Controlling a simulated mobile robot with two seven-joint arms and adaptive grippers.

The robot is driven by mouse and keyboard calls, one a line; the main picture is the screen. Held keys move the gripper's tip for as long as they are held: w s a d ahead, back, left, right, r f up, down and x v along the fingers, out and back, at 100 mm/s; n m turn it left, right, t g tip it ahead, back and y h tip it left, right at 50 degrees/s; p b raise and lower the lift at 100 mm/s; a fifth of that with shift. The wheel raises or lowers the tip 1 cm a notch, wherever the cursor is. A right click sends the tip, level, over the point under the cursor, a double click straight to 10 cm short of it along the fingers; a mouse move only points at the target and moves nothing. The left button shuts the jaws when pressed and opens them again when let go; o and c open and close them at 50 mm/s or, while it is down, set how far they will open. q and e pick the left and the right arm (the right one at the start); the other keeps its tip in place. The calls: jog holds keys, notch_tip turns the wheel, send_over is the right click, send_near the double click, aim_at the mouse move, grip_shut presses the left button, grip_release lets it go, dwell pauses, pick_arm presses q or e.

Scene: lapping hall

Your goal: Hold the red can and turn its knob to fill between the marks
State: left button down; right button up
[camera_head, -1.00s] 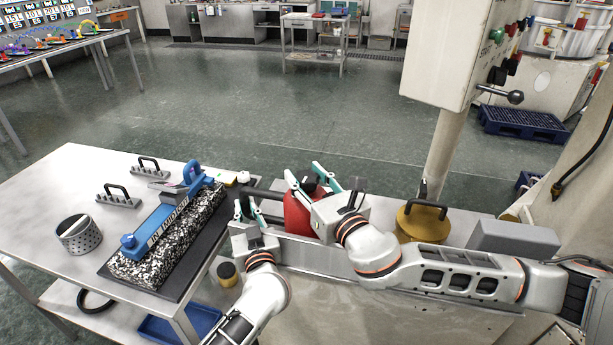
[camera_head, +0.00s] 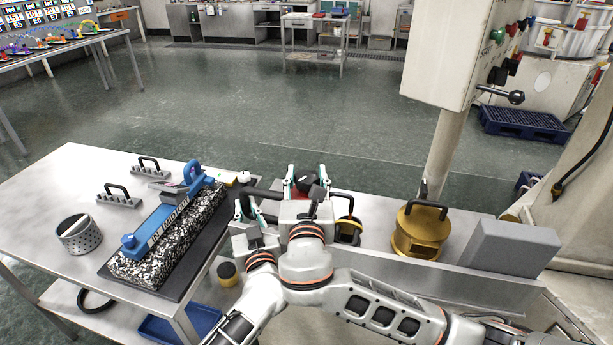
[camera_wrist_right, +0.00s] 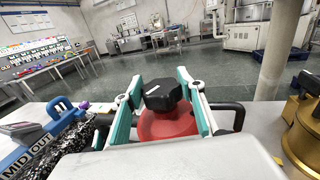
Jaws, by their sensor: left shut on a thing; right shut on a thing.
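The red can (camera_head: 300,190) is mostly hidden behind my right gripper in the head view. Its red top (camera_wrist_right: 166,127) shows in the right wrist view, with a black faceted knob (camera_wrist_right: 163,95) on it. My right gripper (camera_head: 306,180) is shut on the knob, one teal finger on each side. A black bar handle (camera_head: 264,194) sticks out left of the can. My left gripper (camera_head: 247,210) is shut around this bar, as far as can be seen. Another black bar (camera_wrist_right: 232,108) shows right of the can. No fill level or marks are visible.
A brass-coloured pot (camera_head: 420,232) and a grey block (camera_head: 513,247) stand to the right. A smaller yellow-black piece (camera_head: 348,231) is beside my right wrist. On the left table are a speckled block (camera_head: 170,240) under a blue tool and a perforated cup (camera_head: 79,236).

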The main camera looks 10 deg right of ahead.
jog(key=shift+r, duration=0.1)
jog(key=o, duration=1.2)
jog(key=shift+c, duration=0.2)
jog(key=s+a, duration=0.1)
jog(key=s, duration=1.1)
jog(key=shift+a, duration=0.3)
